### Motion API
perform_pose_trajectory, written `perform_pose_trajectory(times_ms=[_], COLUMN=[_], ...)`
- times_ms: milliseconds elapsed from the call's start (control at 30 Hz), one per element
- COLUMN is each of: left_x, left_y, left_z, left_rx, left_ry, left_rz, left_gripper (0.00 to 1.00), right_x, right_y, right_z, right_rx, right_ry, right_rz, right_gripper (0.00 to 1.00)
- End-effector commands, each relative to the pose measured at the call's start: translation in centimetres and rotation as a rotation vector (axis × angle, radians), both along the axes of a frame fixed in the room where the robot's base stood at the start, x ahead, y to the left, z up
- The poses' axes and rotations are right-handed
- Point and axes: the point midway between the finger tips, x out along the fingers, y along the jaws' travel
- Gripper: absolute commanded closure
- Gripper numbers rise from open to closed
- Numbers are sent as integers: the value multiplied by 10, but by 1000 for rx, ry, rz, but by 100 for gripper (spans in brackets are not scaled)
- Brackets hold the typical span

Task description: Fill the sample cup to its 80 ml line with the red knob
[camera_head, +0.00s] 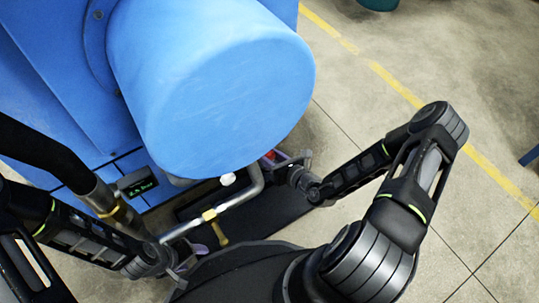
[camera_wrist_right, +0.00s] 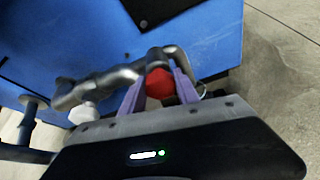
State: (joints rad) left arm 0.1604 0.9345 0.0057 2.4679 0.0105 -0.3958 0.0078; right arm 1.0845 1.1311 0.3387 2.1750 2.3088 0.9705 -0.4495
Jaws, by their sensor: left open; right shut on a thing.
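The red knob (camera_wrist_right: 160,84) sits on a grey pipe fitting in the right wrist view, between the purple fingers of my right gripper (camera_wrist_right: 158,92). That gripper is shut on it. In the head view only a sliver of the red knob (camera_head: 269,155) shows below the big blue drum, with my right gripper (camera_head: 284,158) at it. My left gripper (camera_head: 190,256) is low, near the left end of the pipe, open; its fingers are partly hidden. I cannot make out the sample cup or its 80 ml line in either view.
A bent metal pipe (camera_head: 240,198) carries a white knob (camera_head: 228,179) and a brass-coloured lever (camera_head: 216,230). A small display (camera_head: 137,186) is on the blue machine (camera_head: 60,60). The blue drum (camera_head: 225,100) overhangs the pipe. Open floor (camera_head: 460,60) lies to the right.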

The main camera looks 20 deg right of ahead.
Motion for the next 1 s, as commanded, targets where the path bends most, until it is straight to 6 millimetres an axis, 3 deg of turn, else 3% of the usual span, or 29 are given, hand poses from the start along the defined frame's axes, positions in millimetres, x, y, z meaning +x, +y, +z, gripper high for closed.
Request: perform_pose_trajectory(times_ms=[500,1000], left_x=[-3,-2], left_y=[1,0], left_z=[20,8], left_rx=[-2,-1], left_ry=[9,6], left_rz=[-4,-2], left_gripper=[37,37], right_x=[0,0], right_y=[-2,-2], right_z=[0,-4], right_rx=[354,817], right_ry=[50,114], right_rz=[0,0], right_gripper=[100,100])
